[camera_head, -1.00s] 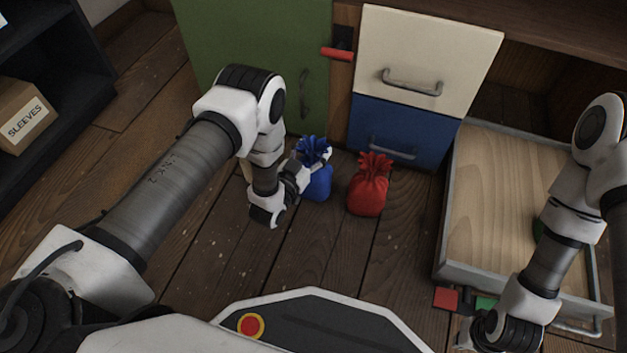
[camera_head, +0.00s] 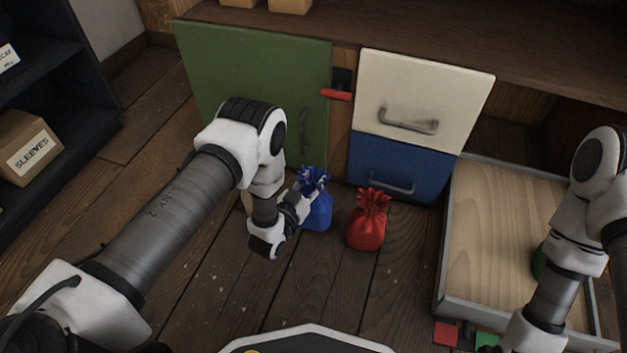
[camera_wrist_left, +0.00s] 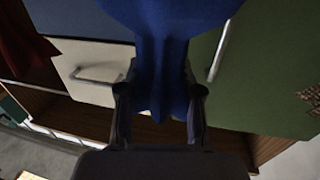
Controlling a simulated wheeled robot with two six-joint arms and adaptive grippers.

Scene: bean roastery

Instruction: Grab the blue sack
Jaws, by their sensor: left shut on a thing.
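The blue sack (camera_head: 318,211) stands on the wooden floor in front of the cabinet, its gathered top partly behind my left gripper (camera_head: 311,190). In the left wrist view the sack (camera_wrist_left: 165,55) fills the upper middle, and the fingers of my left gripper (camera_wrist_left: 158,105) are on both sides of its gathered cloth, shut on it. I cannot tell whether the sack's base touches the floor. My right arm comes in at the right of the head view; its gripper is out of the picture.
A red sack (camera_head: 368,224) stands just right of the blue one. Behind are a green door (camera_head: 255,75), a cream drawer (camera_head: 425,90) and a blue drawer (camera_head: 392,168). An open drawer (camera_head: 485,225) juts out at right. A shelf with a SLEEVES box (camera_head: 28,148) stands at left.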

